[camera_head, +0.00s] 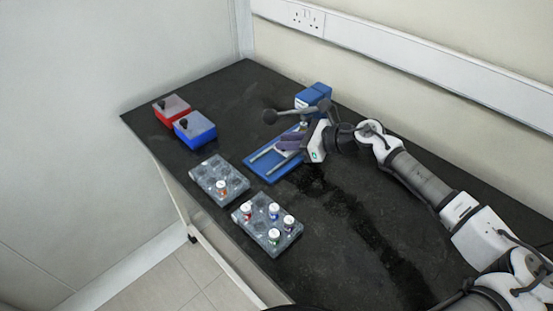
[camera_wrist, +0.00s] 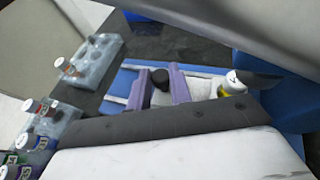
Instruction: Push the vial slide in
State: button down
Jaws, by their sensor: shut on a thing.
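The blue press (camera_head: 318,95) stands on the black bench with its base plate and two pale rails reaching toward the front left. The purple vial slide (camera_head: 288,143) sits across the rails; it also shows in the wrist view (camera_wrist: 180,86) with a black knob (camera_wrist: 160,78). A vial with a white cap and a yellow band (camera_wrist: 230,84) shows beside the slide, towards the press. My gripper (camera_head: 302,139) is at the slide, shut on it. The fingertips and exact contact are mostly hidden.
Two grey vial racks stand front left: one (camera_head: 208,172) with a single orange-marked vial, the other (camera_head: 252,230) with several vials. A red box (camera_head: 172,108) and a blue box (camera_head: 195,130) are at the far left. A dark lever with a ball end (camera_head: 269,116) juts from the press.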

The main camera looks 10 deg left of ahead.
jog(key=shift+w+d, duration=0.4)
jog(key=shift+w, duration=0.15)
jog(key=c, duration=1.3)
grip_release()
jog(key=shift+w, duration=0.1)
jog(key=shift+o, duration=0.2)
jog(key=b+v, duration=0.3)
jog(key=v, duration=1.1)
